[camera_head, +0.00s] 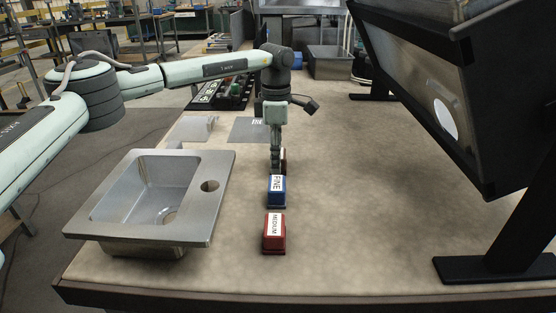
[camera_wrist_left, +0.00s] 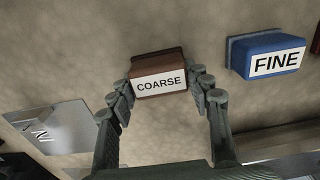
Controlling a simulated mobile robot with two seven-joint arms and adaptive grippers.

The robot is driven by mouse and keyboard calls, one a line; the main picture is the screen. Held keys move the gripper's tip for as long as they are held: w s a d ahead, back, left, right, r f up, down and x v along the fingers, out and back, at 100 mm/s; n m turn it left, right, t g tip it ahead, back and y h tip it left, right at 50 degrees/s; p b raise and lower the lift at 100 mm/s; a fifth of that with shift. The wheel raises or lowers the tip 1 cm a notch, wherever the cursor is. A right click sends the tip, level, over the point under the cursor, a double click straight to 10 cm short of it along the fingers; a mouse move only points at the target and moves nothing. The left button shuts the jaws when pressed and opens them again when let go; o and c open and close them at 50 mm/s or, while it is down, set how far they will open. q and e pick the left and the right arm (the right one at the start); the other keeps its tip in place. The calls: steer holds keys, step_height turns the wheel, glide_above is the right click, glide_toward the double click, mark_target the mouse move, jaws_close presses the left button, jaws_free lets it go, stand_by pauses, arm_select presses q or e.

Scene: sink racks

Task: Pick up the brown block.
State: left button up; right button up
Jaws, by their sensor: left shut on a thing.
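The brown block with a white COARSE label (camera_wrist_left: 158,64) sits between the fingers of my left gripper (camera_wrist_left: 161,90) in the left wrist view. The fingers close on its two ends. In the head view my left gripper (camera_head: 277,160) points down at the table behind the blue block, and only a sliver of the brown block (camera_head: 284,160) shows beside the fingers. I cannot tell whether the brown block touches the table. My right gripper is not in view.
A blue FINE block (camera_head: 277,191) stands just in front of the gripper, with a red MEDIUM block (camera_head: 274,233) nearer. A metal sink (camera_head: 215,208) lies to the left. A dark angled rack (camera_head: 505,262) stands at right. The table (camera_head: 360,210) between blocks and rack is clear.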

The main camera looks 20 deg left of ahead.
arm_select(q)
steer(key=shift+r, duration=0.1)
steer(key=shift+r, duration=0.3)
step_height(320, 180, up, 9)
steer(key=shift+f+b, duration=0.2)
steer(key=shift+b, duration=0.15)
steer(key=shift+r, duration=0.3)
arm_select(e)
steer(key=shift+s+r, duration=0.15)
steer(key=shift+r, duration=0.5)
arm_select(q)
steer(key=o, duration=0.5)
steer(key=c, duration=0.3)
steer(key=shift+c, duration=0.2)
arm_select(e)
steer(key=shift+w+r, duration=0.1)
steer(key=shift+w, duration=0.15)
